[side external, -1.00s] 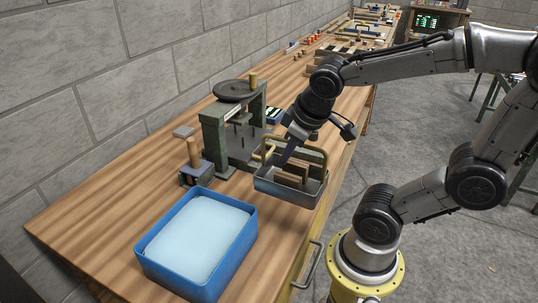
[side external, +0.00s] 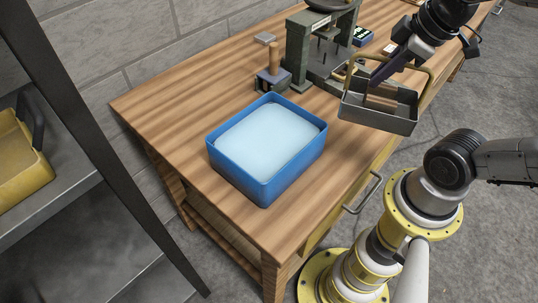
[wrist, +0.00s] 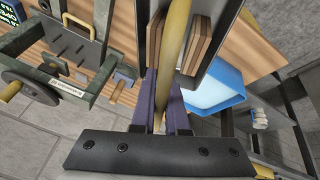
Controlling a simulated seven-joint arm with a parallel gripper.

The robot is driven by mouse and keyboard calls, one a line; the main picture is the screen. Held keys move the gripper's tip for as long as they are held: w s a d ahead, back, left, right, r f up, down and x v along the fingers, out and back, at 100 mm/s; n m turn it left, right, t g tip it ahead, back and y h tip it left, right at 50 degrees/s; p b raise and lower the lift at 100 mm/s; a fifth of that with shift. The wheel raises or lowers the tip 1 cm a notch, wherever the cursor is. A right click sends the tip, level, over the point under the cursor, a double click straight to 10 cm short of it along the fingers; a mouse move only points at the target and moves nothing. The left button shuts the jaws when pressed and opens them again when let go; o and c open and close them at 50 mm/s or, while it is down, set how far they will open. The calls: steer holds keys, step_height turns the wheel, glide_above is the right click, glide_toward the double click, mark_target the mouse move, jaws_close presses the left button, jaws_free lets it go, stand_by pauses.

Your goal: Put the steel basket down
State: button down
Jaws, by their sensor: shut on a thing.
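The steel basket (side external: 374,121) is a grey open tray with a tall yellow handle (wrist: 174,50). It hangs roughly level near the front edge of the bench, to the right of the press in the side view. I cannot tell whether its base touches the wood. Brown veneer pieces (side external: 380,103) stand inside it; they also show in the wrist view (wrist: 197,45). My gripper (side external: 376,80) reaches down at a slant with its dark purple fingers closed around the handle bar. The fingers also show in the wrist view (wrist: 160,82).
A blue tub (side external: 267,179) with a pale filling stands on the bench (side external: 178,105) to the left. A green press (side external: 298,48) and a small block with a wooden peg (side external: 272,76) stand behind. Bare wood lies around the tub. A shelf (side external: 60,190) stands at far left.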

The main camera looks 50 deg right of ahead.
steer(key=w+a+n+g+y, duration=0.2)
steer(key=w+a+n+y, duration=0.3)
steer(key=w+a+n, duration=0.8)
steer(key=shift+n+g, duration=0.3)
steer(key=shift+g, duration=0.1)
steer(key=shift+s+d+f+x, duration=0.1)
steer(key=shift+d+x, duration=0.15)
steer(key=shift+x, duration=2.15)
steer(key=shift+s+d+f+x, duration=0.1)
steer(key=shift+d+f+x, duration=0.1)
steer(key=shift+x, duration=2.25)
steer(key=shift+s+d+f+x, duration=0.1)
steer(key=shift+d+x, duration=0.15)
steer(key=shift+x, duration=2.15)
steer(key=c, duration=0.9)
jaws_free()
steer(key=shift+f, duration=0.1)
